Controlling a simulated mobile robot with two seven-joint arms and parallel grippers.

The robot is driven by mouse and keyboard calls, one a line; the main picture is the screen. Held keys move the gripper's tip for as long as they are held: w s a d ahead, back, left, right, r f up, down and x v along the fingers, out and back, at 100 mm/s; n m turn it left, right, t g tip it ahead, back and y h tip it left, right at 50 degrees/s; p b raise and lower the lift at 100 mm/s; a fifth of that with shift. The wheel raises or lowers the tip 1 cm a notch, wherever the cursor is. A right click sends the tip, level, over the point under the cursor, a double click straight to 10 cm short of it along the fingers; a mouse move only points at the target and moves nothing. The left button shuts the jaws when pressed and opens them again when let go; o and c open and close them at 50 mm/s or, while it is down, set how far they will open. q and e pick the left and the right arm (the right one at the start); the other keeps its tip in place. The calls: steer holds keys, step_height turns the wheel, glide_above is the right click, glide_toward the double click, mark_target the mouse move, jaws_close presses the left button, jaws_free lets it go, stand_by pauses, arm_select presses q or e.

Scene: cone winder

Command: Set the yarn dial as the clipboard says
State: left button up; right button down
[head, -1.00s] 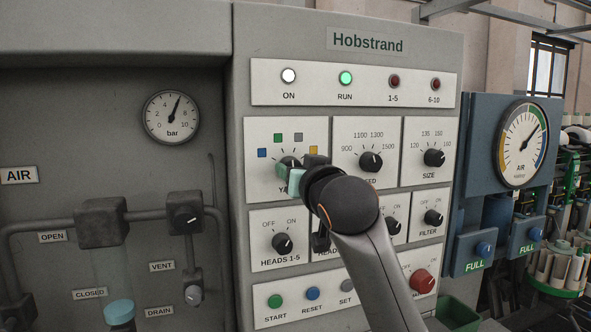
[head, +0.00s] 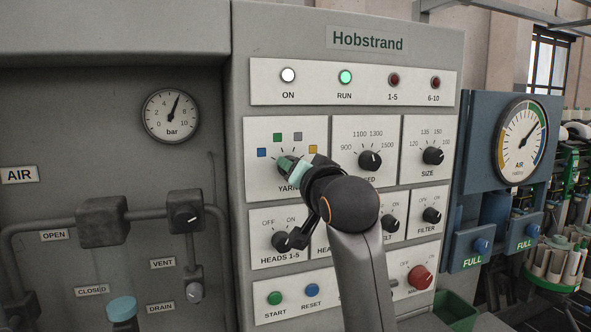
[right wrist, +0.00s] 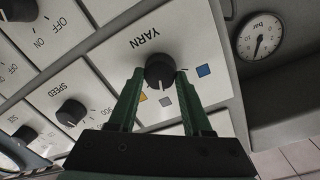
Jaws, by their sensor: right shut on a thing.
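The yarn dial (right wrist: 160,68) is a round black knob on a white plate marked YARN. Around it are blue (head: 262,153), green (head: 278,137), grey (head: 298,136) and yellow (head: 313,149) squares. In the right wrist view its white pointer mark points roughly at the grey square (right wrist: 166,102); green is hidden there. My right gripper (right wrist: 160,78) is shut on the knob, one green finger on each side. In the head view the gripper (head: 289,167) partly covers the knob. My left gripper and the clipboard are not in view.
The speed dial (head: 370,160) and size dial (head: 433,156) sit to the right. The heads 1-5 dial (head: 281,240) and start button (head: 275,298) are below. The green RUN lamp (head: 345,77) is lit. Pipes with valves (head: 186,216) stand out at the left.

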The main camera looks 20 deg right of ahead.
steer(key=shift+c, duration=1.7)
jaws_free()
steer(key=s+b, duration=0.2)
steer(key=s, duration=1)
steer(key=shift+s+r+b, duration=0.25)
steer(key=shift+b, duration=0.15)
